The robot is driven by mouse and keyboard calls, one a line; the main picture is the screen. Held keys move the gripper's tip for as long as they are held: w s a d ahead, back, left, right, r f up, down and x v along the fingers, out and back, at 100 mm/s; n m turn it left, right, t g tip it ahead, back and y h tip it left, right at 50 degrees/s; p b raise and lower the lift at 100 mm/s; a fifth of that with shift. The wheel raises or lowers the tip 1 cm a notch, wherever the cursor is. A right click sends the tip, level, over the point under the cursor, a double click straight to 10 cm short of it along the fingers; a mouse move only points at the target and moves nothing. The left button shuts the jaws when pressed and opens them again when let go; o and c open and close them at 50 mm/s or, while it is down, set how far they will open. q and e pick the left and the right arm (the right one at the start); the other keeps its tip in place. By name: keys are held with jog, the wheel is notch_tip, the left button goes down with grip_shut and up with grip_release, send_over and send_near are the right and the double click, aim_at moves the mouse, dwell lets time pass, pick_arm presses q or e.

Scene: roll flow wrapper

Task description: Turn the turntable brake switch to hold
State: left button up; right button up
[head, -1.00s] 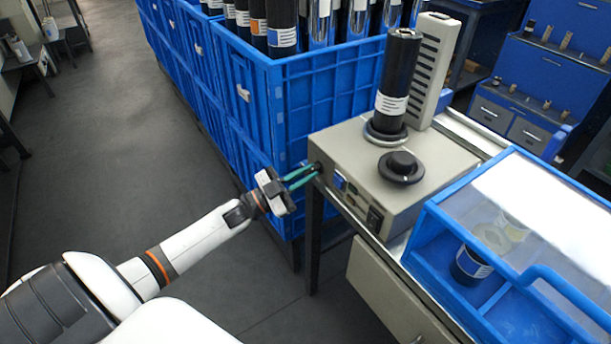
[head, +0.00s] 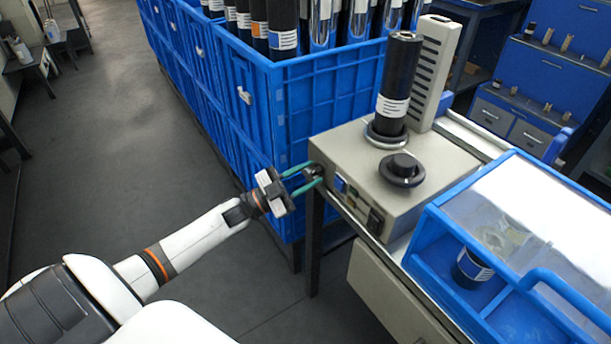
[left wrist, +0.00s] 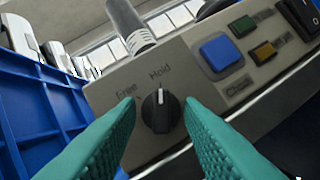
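The turntable brake switch (left wrist: 161,112) is a round black knob with a white pointer line on the front face of a beige machine (head: 400,185). In the left wrist view its line points up toward the "Hold" label, with "Free" printed to the left. In the head view the knob (head: 312,172) sits at the machine's left end. My left gripper (head: 312,175) has teal fingers spread either side of the knob. In the left wrist view the fingers (left wrist: 160,115) are apart with gaps to the knob. My right gripper is not in view.
Beside the knob are a blue button (left wrist: 221,53) and small green and amber buttons. A black roll (head: 398,80) stands on the machine. Blue crates (head: 330,100) of rolls stand close behind the left gripper. A clear-lidded blue case (head: 440,240) is at the right.

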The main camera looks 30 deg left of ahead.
pick_arm(q)
jog(key=shift+s+a+f, duration=0.25)
jog(key=shift+s+f, duration=0.05)
jog(key=shift+s, duration=0.1)
jog(key=v, duration=1.1)
jog(key=shift+d, duration=0.1)
